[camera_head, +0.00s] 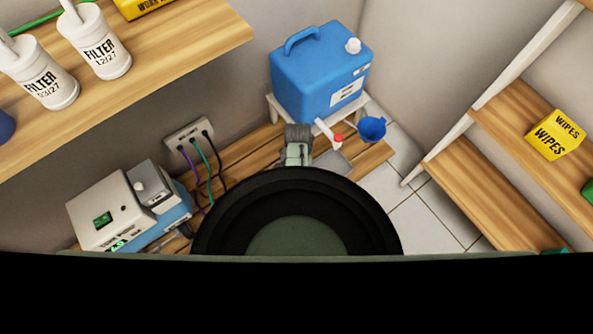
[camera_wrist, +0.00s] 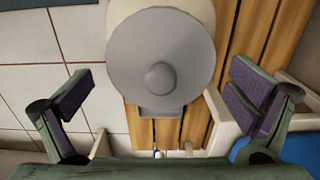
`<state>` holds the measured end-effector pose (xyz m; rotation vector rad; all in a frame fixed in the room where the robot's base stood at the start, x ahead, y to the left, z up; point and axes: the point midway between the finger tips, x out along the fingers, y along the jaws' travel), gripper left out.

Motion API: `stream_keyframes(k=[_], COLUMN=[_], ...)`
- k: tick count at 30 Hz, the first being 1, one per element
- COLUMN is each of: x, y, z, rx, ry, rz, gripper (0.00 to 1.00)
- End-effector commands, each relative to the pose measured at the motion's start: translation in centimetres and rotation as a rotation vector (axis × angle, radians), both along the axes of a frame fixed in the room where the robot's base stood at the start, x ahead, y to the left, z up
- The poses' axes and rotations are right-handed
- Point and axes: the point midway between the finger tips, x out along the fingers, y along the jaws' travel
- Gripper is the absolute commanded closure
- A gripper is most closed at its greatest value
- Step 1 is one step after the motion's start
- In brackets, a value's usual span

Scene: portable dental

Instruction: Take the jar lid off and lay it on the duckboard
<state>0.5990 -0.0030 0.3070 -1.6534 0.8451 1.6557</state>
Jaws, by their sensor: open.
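A round grey lid (camera_wrist: 148,38) with a small round knob (camera_wrist: 160,77) fills the upper middle of the wrist view. A cream rim behind it, apparently the jar (camera_wrist: 200,12), shows at the top; the lid hides most of it. My gripper (camera_wrist: 160,87) is open, one purple-padded finger on each side of the knob and apart from it. Nothing is between the pads except the view of the lid. The duckboard (camera_wrist: 250,40), of brown wooden slats, lies on the floor at right in the wrist view and also shows in the head view (camera_head: 368,160). My arm hides the jar in the head view.
A blue canister (camera_head: 315,75) stands on a white stand, with a blue funnel (camera_head: 372,129) beside it. A grey-white machine (camera_head: 108,213) and a socket block (camera_head: 190,135) with cables are at left. Shelves with filter bottles (camera_head: 101,42) and a wipes box (camera_head: 555,136) flank the space.

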Motion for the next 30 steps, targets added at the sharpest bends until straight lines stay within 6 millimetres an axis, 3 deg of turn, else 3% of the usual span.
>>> stream_keyframes(k=[3,10,25,30], x=[-0.01,0.02,0.0,0.0], y=[-0.03,-0.01,-0.01,-0.01], z=[-0.91,-0.98,-0.97,-0.97], rx=[0.0,0.0,0.0,0.0], ry=[0.0,-0.001,-0.001,-0.001], rz=[0.0,0.0,0.001,0.001], gripper=[0.0,0.0,0.33,0.33])
